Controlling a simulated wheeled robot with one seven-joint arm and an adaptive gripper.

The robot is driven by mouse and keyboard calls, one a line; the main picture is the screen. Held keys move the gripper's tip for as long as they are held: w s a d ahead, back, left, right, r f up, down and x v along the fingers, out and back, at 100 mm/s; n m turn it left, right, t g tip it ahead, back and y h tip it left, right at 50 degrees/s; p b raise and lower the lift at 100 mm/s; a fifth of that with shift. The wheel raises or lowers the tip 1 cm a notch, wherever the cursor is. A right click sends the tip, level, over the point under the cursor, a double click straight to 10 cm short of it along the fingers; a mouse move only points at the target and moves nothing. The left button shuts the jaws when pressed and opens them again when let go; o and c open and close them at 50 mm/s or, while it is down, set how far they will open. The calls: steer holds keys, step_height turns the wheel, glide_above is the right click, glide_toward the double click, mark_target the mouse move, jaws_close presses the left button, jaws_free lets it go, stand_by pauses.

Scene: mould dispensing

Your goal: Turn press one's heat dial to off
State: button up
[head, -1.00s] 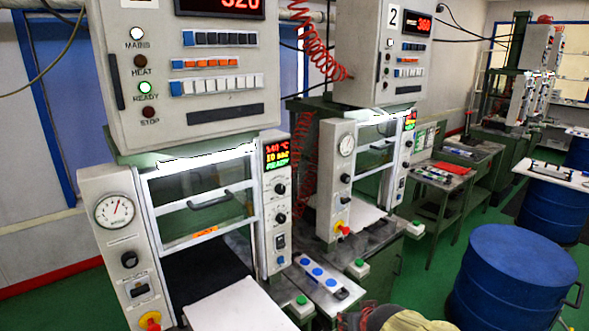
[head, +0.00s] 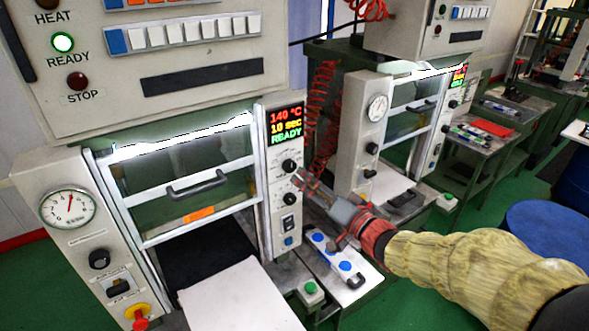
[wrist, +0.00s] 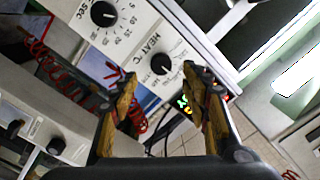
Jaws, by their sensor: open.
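Press one's heat dial (wrist: 162,64) is a black knob on a pale panel, labelled HEAT °C, in the wrist view. In the head view it looks to be the upper knob (head: 290,166), below the lit display (head: 285,126) reading 140 °C, 10 sec, READY. The seconds dial (wrist: 103,13) is beside it in the wrist view and is the lower knob (head: 290,199) in the head view. My gripper (wrist: 162,85) is open and empty, its yellowish fingers reaching toward the heat dial, apparently without touching. It also shows in the head view (head: 303,180) beside the panel. The heat dial's exact setting is unclear.
Press one's clear guard door (head: 190,180) with its dark handle is left of the panel. A white plate (head: 235,290) lies in front. A tray with blue round items (head: 335,258) sits below my arm. A second press (head: 378,135) stands behind to the right.

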mark_target(291, 169)
steer(key=b+x, duration=0.1)
steer(key=x, duration=0.6)
steer(key=shift+c, duration=0.5)
steer(key=c, duration=1.1)
steer(key=shift+o, duration=0.2)
